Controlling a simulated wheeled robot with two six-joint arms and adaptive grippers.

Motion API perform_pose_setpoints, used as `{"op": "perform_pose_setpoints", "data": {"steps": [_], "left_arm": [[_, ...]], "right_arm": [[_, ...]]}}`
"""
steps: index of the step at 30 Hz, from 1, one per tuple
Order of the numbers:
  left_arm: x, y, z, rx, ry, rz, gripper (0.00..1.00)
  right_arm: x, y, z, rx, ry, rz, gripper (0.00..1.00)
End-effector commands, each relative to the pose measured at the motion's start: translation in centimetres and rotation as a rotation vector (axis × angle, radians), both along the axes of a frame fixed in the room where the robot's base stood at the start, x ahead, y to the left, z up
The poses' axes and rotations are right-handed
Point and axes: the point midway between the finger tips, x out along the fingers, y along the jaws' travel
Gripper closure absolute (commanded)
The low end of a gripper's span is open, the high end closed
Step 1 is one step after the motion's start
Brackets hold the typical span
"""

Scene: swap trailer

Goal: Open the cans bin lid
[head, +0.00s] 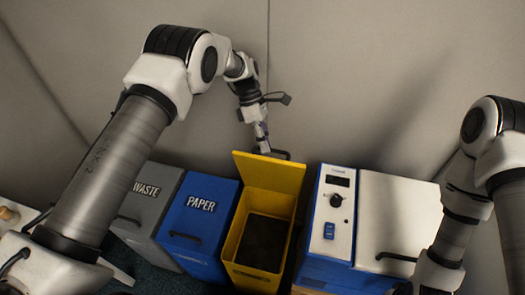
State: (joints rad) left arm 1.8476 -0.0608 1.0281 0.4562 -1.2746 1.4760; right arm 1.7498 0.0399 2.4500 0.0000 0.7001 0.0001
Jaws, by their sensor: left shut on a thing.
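The yellow bin (228,245), which bears no readable label in this view, stands in the middle of the row and is the only one open. Its lid (268,174) is tilted up at the back, and the dark inside shows. A dark handle (282,154) shows at the lid's upper edge. My left gripper (262,146) is at that edge, shut on the lid handle; the exact contact is small and partly hidden behind the lid. My right arm is at the right edge, and its gripper is out of view.
A grey WASTE bin (152,190) and a blue PAPER bin (207,195) stand shut to the left. A blue and white machine (337,180) with a knob, and a white lidded unit (395,205), stand to the right. A plain wall is close behind.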

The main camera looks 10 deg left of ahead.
Motion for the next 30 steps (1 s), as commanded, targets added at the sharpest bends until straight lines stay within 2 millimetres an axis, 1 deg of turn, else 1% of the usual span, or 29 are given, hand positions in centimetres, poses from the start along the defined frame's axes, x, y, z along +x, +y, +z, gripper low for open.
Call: {"op": "perform_pose_setpoints", "data": {"steps": [1, 16, 17, 18, 19, 27, 30], "left_arm": [[-0.2, 0.0, -1.0, 0.005, 0.006, -0.001, 1.0], [-0.1, 0.0, -0.9, 0.006, 0.01, -0.002, 1.0], [-0.1, 0.0, -0.9, 0.006, 0.011, -0.002, 0.81], [0.0, 0.0, -0.9, 0.006, 0.01, -0.002, 0.67], [0.0, 0.0, -0.8, 0.006, 0.01, -0.002, 0.63], [0.1, 0.0, -0.4, 0.003, 0.008, -0.001, 0.63], [0.1, 0.0, 0.2, 0.003, 0.006, -0.002, 0.63]], "right_arm": [[0.0, 0.0, -0.3, 0.0, 0.0, 0.0, 0.5], [0.0, 0.0, -0.4, 0.0, 0.0, 0.0, 0.5], [0.0, 0.0, -0.4, 0.0, 0.0, 0.0, 0.5], [0.0, 0.0, -0.4, 0.0, 0.0, 0.0, 0.5], [0.0, 0.0, -0.3, 0.0, 0.0, 0.0, 0.5], [0.0, 0.0, -0.2, 0.0, 0.0, 0.0, 0.5], [0.0, 0.0, -0.2, 0.0, 0.0, 0.0, 0.5]]}}
